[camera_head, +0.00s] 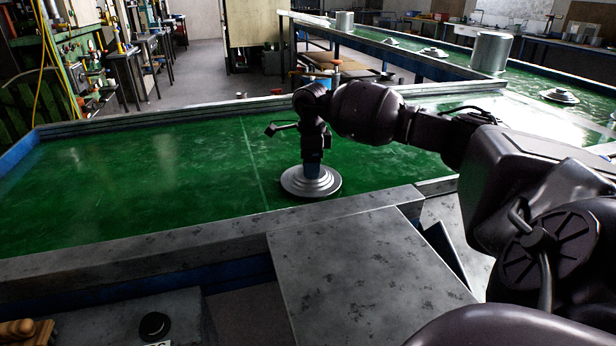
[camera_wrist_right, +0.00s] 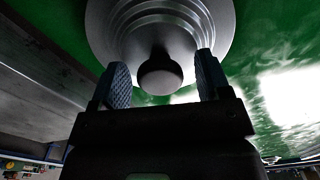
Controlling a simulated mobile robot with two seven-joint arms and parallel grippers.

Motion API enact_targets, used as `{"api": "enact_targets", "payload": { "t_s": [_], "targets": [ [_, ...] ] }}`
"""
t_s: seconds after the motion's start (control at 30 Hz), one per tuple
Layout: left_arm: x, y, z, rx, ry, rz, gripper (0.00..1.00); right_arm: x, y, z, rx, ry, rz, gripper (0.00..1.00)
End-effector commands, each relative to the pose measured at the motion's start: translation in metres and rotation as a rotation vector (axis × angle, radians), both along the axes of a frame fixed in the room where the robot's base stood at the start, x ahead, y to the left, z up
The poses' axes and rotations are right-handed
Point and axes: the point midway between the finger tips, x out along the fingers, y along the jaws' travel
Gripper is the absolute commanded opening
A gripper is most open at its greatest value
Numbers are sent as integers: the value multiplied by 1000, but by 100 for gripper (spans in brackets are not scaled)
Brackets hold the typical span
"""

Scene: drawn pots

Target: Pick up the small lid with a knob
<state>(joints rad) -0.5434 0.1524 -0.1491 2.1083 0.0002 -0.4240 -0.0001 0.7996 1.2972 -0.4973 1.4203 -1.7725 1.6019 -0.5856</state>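A silver stepped round lid (camera_head: 311,184) lies on the green work surface in the head view. My right gripper (camera_head: 312,168) points down over its middle and hides the knob there. In the right wrist view the same lid (camera_wrist_right: 208,22) fills the top, with its dark rounded knob (camera_wrist_right: 160,75) near the centre. The right gripper (camera_wrist_right: 163,82) shows one finger on each side of the knob, with a small gap visible on both sides. It looks open. My left gripper is in neither view.
The green surface (camera_head: 130,165) is clear to the left of the lid, with a raised metal edge (camera_head: 200,228) in front. Pots (camera_head: 491,52) and other lids (camera_head: 559,96) stand on another green line (camera_head: 450,60) at the back right. A grey metal plate (camera_head: 365,275) lies nearest.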

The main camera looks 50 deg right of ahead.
Motion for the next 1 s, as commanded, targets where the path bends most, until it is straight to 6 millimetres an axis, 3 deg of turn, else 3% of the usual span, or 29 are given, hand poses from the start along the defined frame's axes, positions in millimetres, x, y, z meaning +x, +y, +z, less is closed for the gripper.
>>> {"api": "enact_targets", "payload": {
  "t_s": [0.03,0.33,1.0],
  "targets": [
    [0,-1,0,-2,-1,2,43,0,0,0,0,0,0,64],
    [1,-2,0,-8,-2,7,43,0,0,0,0,0,0,18],
    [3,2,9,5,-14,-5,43,0,0,26,0,-3,0,18]
  ]
}}
